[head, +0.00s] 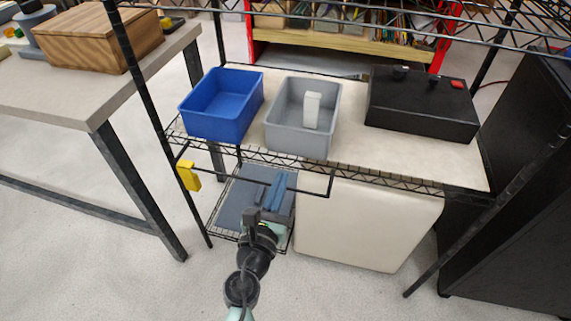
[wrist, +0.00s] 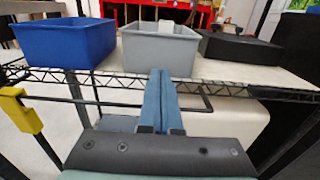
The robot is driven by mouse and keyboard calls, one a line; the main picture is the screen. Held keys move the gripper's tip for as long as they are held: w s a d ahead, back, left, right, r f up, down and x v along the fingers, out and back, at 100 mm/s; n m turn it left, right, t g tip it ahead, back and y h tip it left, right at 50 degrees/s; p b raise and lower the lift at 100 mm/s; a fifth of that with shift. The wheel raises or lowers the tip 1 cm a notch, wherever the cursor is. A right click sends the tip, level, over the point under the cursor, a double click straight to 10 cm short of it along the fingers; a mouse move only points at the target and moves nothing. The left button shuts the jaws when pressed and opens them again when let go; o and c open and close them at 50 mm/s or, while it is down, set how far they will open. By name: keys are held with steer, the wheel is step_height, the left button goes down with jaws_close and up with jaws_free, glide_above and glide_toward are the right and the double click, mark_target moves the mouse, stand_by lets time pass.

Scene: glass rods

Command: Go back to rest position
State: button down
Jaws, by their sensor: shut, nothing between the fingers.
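My gripper (head: 276,192) is in front of the wire shelf, low and below the level of the bins. Its two blue fingers (wrist: 162,100) lie together in the wrist view, shut with nothing between them. They point forward toward the grey bin (wrist: 159,52). The grey bin (head: 301,137) stands on the shelf with a white block-like object (head: 311,110) in it. A blue bin (head: 220,105) stands to its left. No glass rods can be made out in either view.
A black box (head: 421,103) stands at the shelf's right. The wire shelf's front edge (head: 370,176) and a dark bar with a yellow piece (head: 188,176) lie near my arm. A table (head: 90,103) with a wooden box (head: 100,38) stands at left. Open floor (head: 100,270) lies at front left.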

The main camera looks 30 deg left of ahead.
steer(key=shift+v, duration=1.6)
steer(key=w+d+r+m+t+h, duration=0.2)
steer(key=d+r+m, duration=0.3)
steer(key=r+m, duration=0.55)
steer(key=w+d+r+m+t+h, duration=0.15)
steer(key=d+r+m, duration=0.5)
steer(key=r, duration=0.65)
steer(key=w+d+r+m+t+h, duration=0.1)
steer(key=d+r+m+t+h, duration=0.3)
steer(key=r+m, duration=0.65)
steer(key=s+d+r+m+t+y, duration=0.1)
steer(key=s+d+r+m+y, duration=0.15)
steer(key=s+r+m, duration=0.55)
steer(key=s+d+r+m+t+y, duration=0.1)
steer(key=s+d+r+m, duration=0.25)
steer(key=r, duration=0.75)
step_height(320, 180, up, 23)
steer(key=p, duration=2.2)
steer(key=shift+s+a+p, duration=0.25)
steer(key=shift+s+p, duration=0.15)
